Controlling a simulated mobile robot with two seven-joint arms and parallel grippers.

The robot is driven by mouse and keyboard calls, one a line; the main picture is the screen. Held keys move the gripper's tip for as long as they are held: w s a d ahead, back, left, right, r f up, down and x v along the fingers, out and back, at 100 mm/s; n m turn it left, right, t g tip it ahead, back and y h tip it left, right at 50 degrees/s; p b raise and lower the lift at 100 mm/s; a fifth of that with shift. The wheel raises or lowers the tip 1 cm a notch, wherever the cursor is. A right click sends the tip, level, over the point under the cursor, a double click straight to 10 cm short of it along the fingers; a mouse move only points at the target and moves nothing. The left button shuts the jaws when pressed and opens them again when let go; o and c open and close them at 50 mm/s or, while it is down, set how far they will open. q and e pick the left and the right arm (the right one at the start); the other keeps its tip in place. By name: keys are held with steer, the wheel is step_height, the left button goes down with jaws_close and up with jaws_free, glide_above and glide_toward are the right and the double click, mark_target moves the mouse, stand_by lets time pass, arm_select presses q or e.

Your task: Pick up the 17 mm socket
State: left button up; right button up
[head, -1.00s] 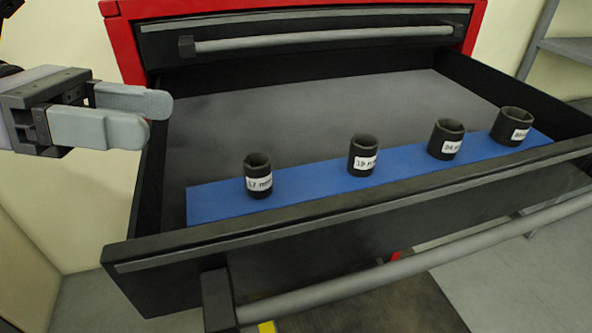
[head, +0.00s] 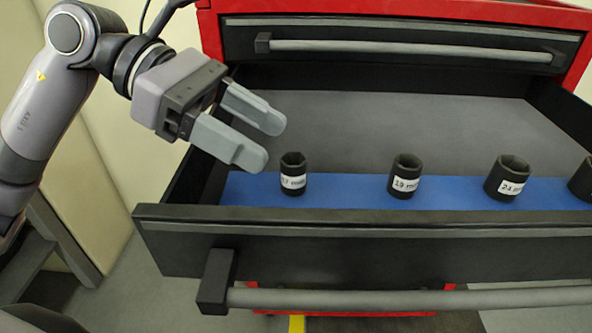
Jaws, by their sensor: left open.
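The 17 mm socket (head: 293,174) is a small black cylinder with a white label. It stands upright on the blue strip (head: 350,190) inside the open drawer, the leftmost of the row. My left gripper (head: 262,141) is open and empty, with its grey fingers pointing right and down. It is up and to the left of the socket in the picture and does not touch it. My right gripper is out of view.
A 19 mm socket (head: 404,175), a 24 mm socket (head: 507,178) and a partly cut-off socket (head: 582,180) stand farther right on the strip. The drawer's front wall (head: 400,240) and handle (head: 400,297) are nearer. The grey drawer floor (head: 400,125) behind is clear.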

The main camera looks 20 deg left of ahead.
mark_target(303, 163)
arm_select(q)
steer(key=shift+x, duration=1.9)
steer(key=shift+s, duration=0.2)
jaws_close()
steer(key=shift+r, duration=0.1)
